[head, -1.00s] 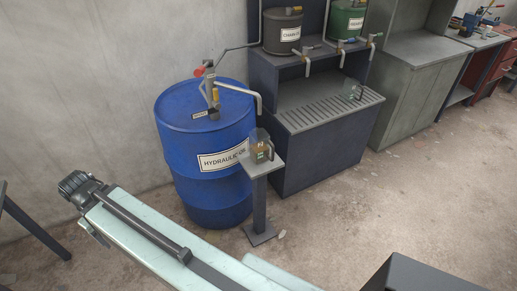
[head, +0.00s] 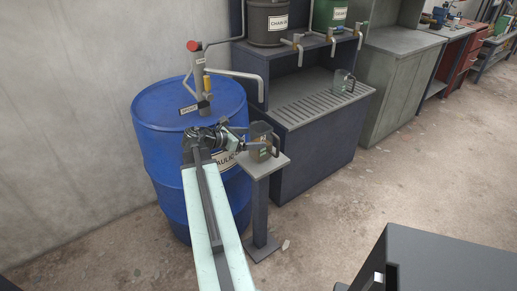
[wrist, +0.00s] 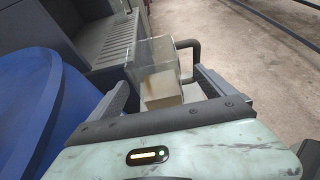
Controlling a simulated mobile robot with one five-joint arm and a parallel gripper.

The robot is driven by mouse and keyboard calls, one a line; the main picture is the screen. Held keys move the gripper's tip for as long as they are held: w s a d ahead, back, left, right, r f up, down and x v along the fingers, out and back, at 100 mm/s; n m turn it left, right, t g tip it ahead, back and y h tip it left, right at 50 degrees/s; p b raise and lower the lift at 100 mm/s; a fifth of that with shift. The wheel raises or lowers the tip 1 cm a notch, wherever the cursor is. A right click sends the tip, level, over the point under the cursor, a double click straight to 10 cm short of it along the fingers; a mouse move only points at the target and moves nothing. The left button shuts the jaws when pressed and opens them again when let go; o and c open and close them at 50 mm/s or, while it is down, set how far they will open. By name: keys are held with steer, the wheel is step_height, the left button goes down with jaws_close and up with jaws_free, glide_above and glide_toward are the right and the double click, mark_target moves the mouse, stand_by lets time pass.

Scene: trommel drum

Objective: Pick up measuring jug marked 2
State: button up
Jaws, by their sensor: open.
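A clear measuring jug (head: 260,140) with a dark handle on its right stands upright on a small grey pedestal (head: 277,164). Its green-white mark is too small to read. It also shows in the wrist view (wrist: 155,55), with brownish contents low inside. My gripper (head: 243,139) is open just left of this jug in the head view. In the wrist view my open gripper (wrist: 164,76) has a finger on each side of the jug's near part. I cannot tell whether they touch it. A second jug (head: 343,82) stands on the slatted dispensing bench, its mark unreadable.
A blue hydraulic oil drum (head: 163,130) with a pump and bent spout (head: 240,76) stands left of the pedestal. The slatted bench (head: 310,105) with taps is behind. A dark box (head: 440,265) is at front right. Floor to the right is clear.

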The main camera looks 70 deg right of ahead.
steer(key=b+x, duration=0.1)
steer(key=x, duration=0.1)
steer(key=b+x, duration=0.1)
steer(key=x, duration=0.1)
steer(key=f+b+x, duration=0.1)
steer(key=x, duration=0.1)
steer(key=shift+w+d+f, duration=0.15)
steer(key=shift+w, duration=0.1)
